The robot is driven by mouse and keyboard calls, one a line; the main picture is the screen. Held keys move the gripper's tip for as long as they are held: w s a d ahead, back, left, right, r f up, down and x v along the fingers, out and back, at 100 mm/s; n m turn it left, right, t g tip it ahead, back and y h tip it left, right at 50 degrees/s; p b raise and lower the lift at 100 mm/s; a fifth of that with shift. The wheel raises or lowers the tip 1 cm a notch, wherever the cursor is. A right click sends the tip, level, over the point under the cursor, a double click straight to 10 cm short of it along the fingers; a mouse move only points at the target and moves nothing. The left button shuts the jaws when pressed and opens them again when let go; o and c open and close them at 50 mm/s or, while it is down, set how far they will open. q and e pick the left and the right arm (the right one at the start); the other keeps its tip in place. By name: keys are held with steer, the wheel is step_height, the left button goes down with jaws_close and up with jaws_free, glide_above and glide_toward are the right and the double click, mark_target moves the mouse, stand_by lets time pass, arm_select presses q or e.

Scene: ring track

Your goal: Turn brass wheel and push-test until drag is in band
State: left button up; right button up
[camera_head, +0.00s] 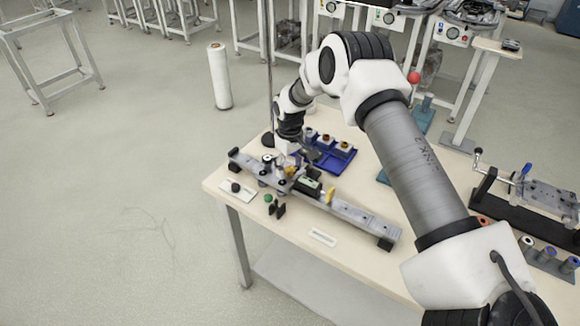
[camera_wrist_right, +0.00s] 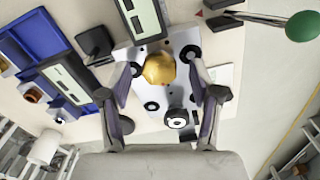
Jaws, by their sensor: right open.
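The brass wheel (camera_wrist_right: 160,69) shows in the right wrist view as a rounded gold knob on a silver carriage plate (camera_wrist_right: 150,92) with dark round rollers. My right gripper (camera_wrist_right: 161,72) is open, with one finger on each side of the wheel; contact cannot be told. In the head view the carriage (camera_head: 271,178) sits on the grey track (camera_head: 345,209) near its left end, and my right gripper (camera_head: 291,158) is right above it, hiding most of the wheel. A display box (camera_head: 307,186) stands beside it and also shows in the wrist view (camera_wrist_right: 144,17). My left gripper is out of view.
A blue tray (camera_head: 325,163) with several cups lies behind the track. A green ball (camera_head: 268,198) stands in front of it, and also shows on a rod in the wrist view (camera_wrist_right: 302,26). A black stand with a crank (camera_head: 510,200) is at right. The front table edge is close.

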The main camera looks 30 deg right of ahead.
mark_target(290, 170)
step_height(290, 170, up, 12)
stand_by(0.3)
steer(key=shift+f, duration=0.1)
